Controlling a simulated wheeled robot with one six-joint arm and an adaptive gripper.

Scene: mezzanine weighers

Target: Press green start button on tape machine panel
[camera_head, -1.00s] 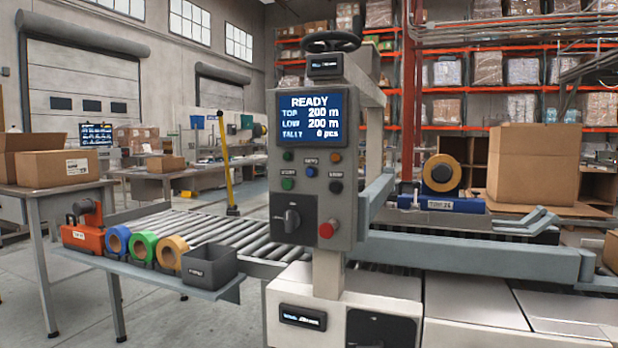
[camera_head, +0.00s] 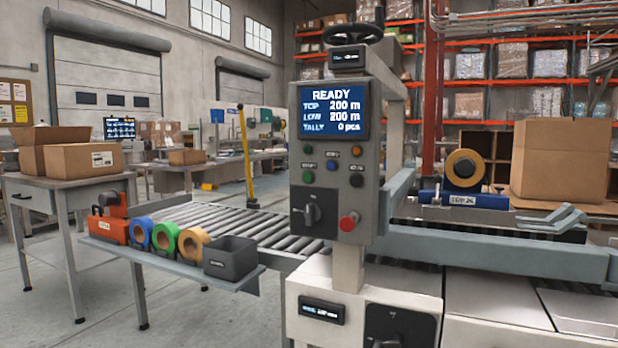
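The tape machine panel (camera_head: 333,205) stands upright, a grey box on a post, near the middle of the head view. Its blue screen (camera_head: 334,111) reads READY, with TOP and LOW at 200 m and TALLY 0 pcs. The green button (camera_head: 308,178) sits at the left of the lower button row, with a small label above it too blurred to read surely. A smaller green lamp or button (camera_head: 308,150) is above it. A blue button (camera_head: 331,165), a black button (camera_head: 356,180), a rotary switch (camera_head: 311,212) and a red knob (camera_head: 348,222) share the panel. My gripper is not in view.
A side shelf (camera_head: 180,262) left of the panel holds an orange tape dispenser, several tape rolls and a dark bin (camera_head: 231,257). A roller conveyor (camera_head: 240,222) runs behind. A table (camera_head: 60,184) with cartons stands at left. Open floor lies at lower left.

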